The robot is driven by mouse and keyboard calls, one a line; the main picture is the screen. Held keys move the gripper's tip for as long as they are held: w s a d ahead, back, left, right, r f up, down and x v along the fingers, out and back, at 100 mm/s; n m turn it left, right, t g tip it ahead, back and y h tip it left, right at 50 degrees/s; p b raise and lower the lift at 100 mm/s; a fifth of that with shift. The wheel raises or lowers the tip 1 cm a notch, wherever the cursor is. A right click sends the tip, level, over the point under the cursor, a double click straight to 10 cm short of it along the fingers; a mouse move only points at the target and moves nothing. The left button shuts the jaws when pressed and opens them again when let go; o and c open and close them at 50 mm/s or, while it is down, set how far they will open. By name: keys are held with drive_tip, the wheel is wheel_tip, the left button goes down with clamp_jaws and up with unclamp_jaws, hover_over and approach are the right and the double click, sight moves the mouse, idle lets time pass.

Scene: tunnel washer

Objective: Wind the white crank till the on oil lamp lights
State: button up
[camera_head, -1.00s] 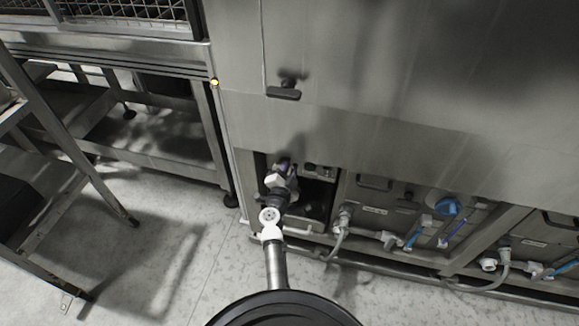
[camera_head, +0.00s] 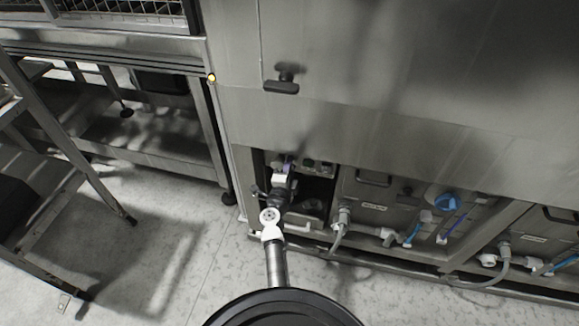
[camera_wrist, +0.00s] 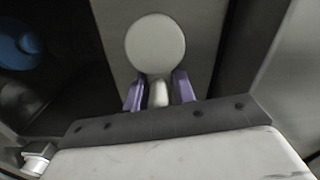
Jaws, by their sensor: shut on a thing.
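The white crank (camera_wrist: 155,45) fills the top middle of the wrist view as a round white disc, with a short pale handle (camera_wrist: 158,94) below it. My gripper (camera_wrist: 158,92) has its two purple fingers on either side of this handle and is shut on it. In the head view my gripper (camera_head: 288,164) reaches into the dark opening low on the machine; my wrist hides the crank there. A small round lamp (camera_head: 211,77) on the machine's left edge looks yellow and bright. Its label cannot be read, so I cannot tell whether it is the oil lamp.
A dark handle (camera_head: 281,84) sticks out of the steel panel above. Right of the opening are pipes, hoses and a blue knob (camera_head: 446,202). A metal step frame (camera_head: 70,150) stands at the left. The floor (camera_head: 160,240) between is clear.

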drive_tip(key=shift+s+d+f+m+b, duration=0.15)
drive_tip(key=shift+f+m+b, duration=0.3)
drive_tip(key=shift+f+m, duration=0.65)
drive_tip(key=shift+m, duration=0.8)
drive_tip(key=shift+a, duration=0.2)
drive_tip(key=o, duration=0.8)
drive_tip(key=shift+o, duration=0.2)
drive_tip(key=shift+r, duration=0.15)
